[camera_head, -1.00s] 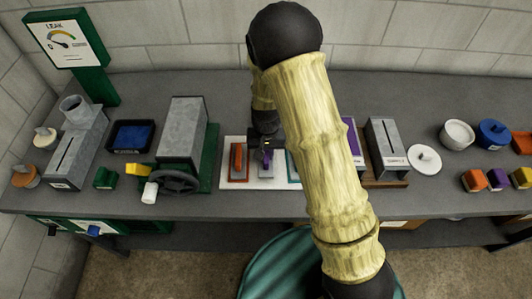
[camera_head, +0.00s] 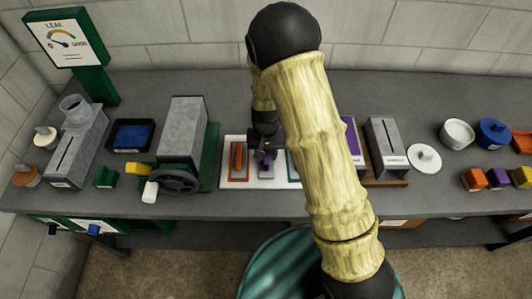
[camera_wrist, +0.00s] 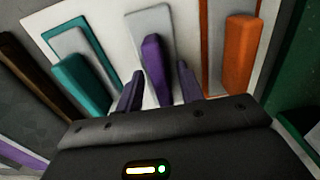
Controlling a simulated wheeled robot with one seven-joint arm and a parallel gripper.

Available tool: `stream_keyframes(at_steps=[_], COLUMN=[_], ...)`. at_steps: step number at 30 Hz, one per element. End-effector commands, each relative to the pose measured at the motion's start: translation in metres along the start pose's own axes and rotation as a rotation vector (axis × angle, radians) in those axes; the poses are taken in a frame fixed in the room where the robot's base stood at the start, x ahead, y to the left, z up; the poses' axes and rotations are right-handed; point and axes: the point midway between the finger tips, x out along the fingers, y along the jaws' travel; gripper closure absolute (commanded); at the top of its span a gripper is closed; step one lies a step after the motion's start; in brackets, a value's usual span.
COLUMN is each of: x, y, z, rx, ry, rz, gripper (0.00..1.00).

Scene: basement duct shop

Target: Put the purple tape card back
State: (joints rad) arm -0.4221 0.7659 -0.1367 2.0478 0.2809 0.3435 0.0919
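A white board (camera_head: 230,184) lies on the bench with cards side by side. An orange card (camera_head: 239,160) is on its left and a teal card (camera_head: 293,168) on its right, partly behind my arm. Between them is the purple tape card (camera_head: 266,170), a grey plate with an upright purple grip (camera_wrist: 155,65). It lies on the board in the middle place. My gripper (camera_wrist: 160,85) is over it, with one finger on each side of the purple grip. Gaps show between fingers and grip, so it looks open. The fingers hide the card's near part.
A grey machine with a handwheel (camera_head: 175,181) stands left of the board. A grey slotted box (camera_head: 387,148) on a wooden base stands to the right. My arm hides bench between. Coloured blocks and round pots fill the far right.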

Motion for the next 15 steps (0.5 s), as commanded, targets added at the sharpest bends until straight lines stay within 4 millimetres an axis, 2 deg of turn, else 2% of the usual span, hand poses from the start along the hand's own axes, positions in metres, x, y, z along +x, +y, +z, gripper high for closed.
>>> stream_keyframes(at_steps=[5, 15], x=[-0.019, -0.080], y=[0.000, 0.002], z=[-0.001, -0.002], rx=[0.001, 0.005], ry=[0.004, 0.005], rz=[-0.002, -0.003], gripper=[0.62, 0.62])
